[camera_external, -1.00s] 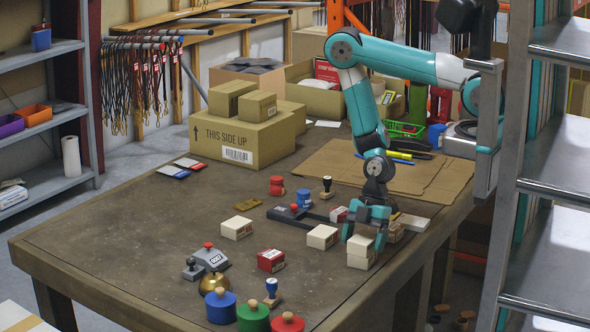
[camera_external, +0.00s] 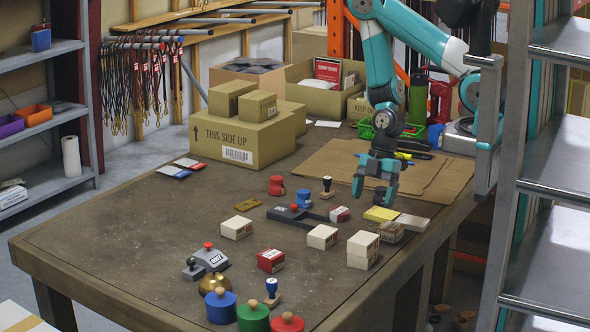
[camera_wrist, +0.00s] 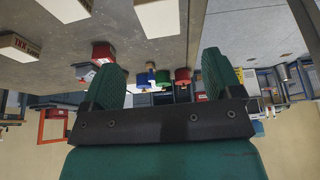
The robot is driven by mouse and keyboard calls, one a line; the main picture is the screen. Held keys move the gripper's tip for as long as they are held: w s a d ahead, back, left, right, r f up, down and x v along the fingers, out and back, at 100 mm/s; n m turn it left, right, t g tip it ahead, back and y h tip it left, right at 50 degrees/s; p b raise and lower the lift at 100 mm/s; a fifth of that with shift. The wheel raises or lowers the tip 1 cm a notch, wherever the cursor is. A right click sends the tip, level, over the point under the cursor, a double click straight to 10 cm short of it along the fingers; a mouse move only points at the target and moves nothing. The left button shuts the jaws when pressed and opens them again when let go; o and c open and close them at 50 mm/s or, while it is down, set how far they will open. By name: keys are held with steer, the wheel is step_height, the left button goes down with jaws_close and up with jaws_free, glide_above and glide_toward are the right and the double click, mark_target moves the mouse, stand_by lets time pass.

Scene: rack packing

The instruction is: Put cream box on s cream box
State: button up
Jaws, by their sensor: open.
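Two cream boxes are stacked on the right part of the table, the upper cream box (camera_external: 363,243) resting on the lower cream box (camera_external: 361,262). Another cream box (camera_external: 322,237) lies just left of the stack. A further cream box (camera_external: 236,228) lies farther left. My gripper (camera_external: 373,195) is open and empty, raised above the table behind the stack and apart from it. In the wrist view its two green fingers (camera_wrist: 160,85) are spread with nothing between them, and a cream box (camera_wrist: 158,17) shows at the top.
A yellow pad (camera_external: 381,214) and a tan box (camera_external: 390,232) lie beside the stack.

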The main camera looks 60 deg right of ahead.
steer(key=w+a+r+m, duration=0.1)
steer(key=a+r+m, duration=0.15)
steer(key=r, duration=0.65)
steer(key=w+a+r+m, duration=0.1)
steer(key=r+m, duration=0.2)
steer(key=r, duration=0.6)
steer(key=s+d+r+m, duration=0.1)
steer(key=s+r+m, duration=0.4)
steer(key=s+r, duration=0.3)
step_height(320, 180, up, 5)
steer(key=shift+f, duration=0.1)
steer(key=shift+f+m, duration=0.1)
steer(key=shift+m, duration=0.15)
step_height(320, 180, down, 33)
steer(key=b, duration=3.2)
steer(key=shift+r, duration=0.2)
